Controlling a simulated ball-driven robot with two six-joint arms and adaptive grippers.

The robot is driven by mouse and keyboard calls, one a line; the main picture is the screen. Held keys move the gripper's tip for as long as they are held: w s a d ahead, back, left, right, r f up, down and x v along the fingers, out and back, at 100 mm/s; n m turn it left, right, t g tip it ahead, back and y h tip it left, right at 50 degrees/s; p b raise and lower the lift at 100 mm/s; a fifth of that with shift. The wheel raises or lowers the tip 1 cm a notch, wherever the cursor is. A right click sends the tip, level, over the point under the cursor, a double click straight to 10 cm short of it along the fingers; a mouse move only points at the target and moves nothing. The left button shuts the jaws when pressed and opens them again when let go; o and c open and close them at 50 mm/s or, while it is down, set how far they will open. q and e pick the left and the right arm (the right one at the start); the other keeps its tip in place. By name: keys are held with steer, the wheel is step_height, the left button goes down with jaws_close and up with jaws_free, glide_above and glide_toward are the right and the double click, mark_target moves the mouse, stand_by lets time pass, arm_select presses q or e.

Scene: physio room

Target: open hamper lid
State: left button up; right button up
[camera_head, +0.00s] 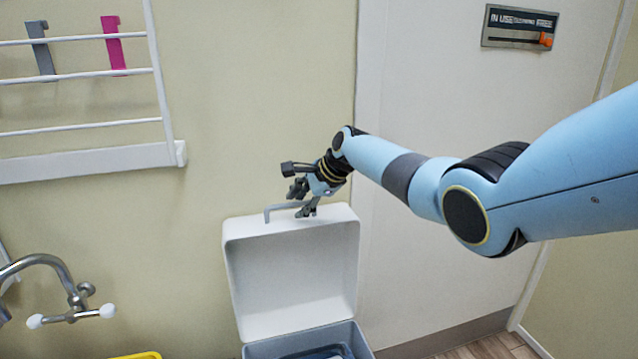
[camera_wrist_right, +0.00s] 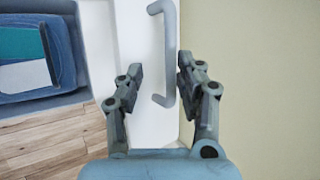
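The hamper's white lid (camera_head: 292,275) stands raised, its inner face towards me, above the grey hamper body (camera_head: 310,343). A grey bar handle (camera_head: 268,212) sits at the lid's top edge. My right gripper (camera_head: 304,200) is at that top edge, beside the handle. In the right wrist view the handle (camera_wrist_right: 169,55) runs between the two parted fingers of the right gripper (camera_wrist_right: 160,82); I cannot tell whether either finger touches it. The lid (camera_wrist_right: 146,75) and the open hamper (camera_wrist_right: 65,50) with folded blue, teal and white contents also show there. My left gripper is out of view.
A white wall rack (camera_head: 80,75) with grey and pink hooks is at upper left. A metal tap (camera_head: 60,290) is at lower left. A white door (camera_head: 440,270) with an in-use sign (camera_head: 519,28) is behind my right arm. Wood floor (camera_head: 490,346) shows at lower right.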

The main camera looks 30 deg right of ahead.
steer(key=v, duration=0.9)
steer(key=shift+d+r, duration=0.1)
steer(key=shift+r, duration=0.05)
